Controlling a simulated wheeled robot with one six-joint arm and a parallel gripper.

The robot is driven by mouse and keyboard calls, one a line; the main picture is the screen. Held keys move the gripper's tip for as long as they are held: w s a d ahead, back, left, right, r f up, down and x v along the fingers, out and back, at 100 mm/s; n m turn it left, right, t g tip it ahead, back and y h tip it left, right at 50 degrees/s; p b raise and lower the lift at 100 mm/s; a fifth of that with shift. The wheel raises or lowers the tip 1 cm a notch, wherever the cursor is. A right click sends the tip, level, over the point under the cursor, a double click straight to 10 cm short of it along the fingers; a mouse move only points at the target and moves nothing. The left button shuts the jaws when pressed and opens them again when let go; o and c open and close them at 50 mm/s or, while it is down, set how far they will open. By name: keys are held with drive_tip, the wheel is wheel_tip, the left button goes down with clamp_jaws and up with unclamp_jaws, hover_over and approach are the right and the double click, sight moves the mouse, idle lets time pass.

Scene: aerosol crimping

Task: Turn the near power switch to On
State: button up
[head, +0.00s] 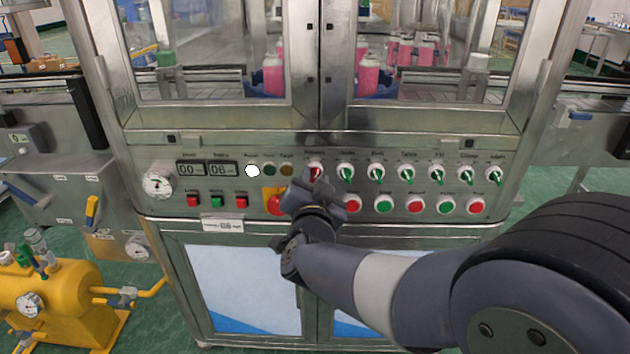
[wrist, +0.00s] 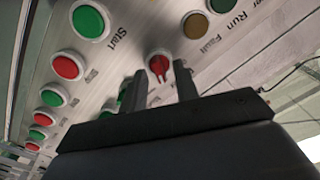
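The power switch (head: 315,172) is a rotary knob with a red handle on a white round base, at the left end of a row of similar knobs on the steel panel. My gripper (head: 318,187) is right in front of it and partly covers it in the head view. In the wrist view, the red-handled switch (wrist: 159,66) shows between the two dark fingertips of my gripper (wrist: 159,72). The fingers are apart, with a gap on each side of the handle. I cannot tell how deep they reach around it.
Knobs with green handles (head: 376,172) continue to the right. Red and green push buttons (head: 415,205) sit below. A white lit power lamp (head: 252,170) is to the left. A red emergency button on a yellow plate (head: 271,201) is close beside my gripper.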

drive_tip(key=s+p, duration=0.2)
drive_tip(key=s, duration=0.8)
drive_tip(key=shift+s+a, duration=0.2)
drive_tip(key=shift+s, duration=0.2)
drive_tip(key=w+b, duration=0.1)
drive_tip(key=w, duration=0.4)
drive_tip(key=w+b, duration=0.1)
drive_tip(key=w, duration=0.4)
drive_tip(key=shift+w+d, duration=0.2)
drive_tip(key=shift+w, duration=0.2)
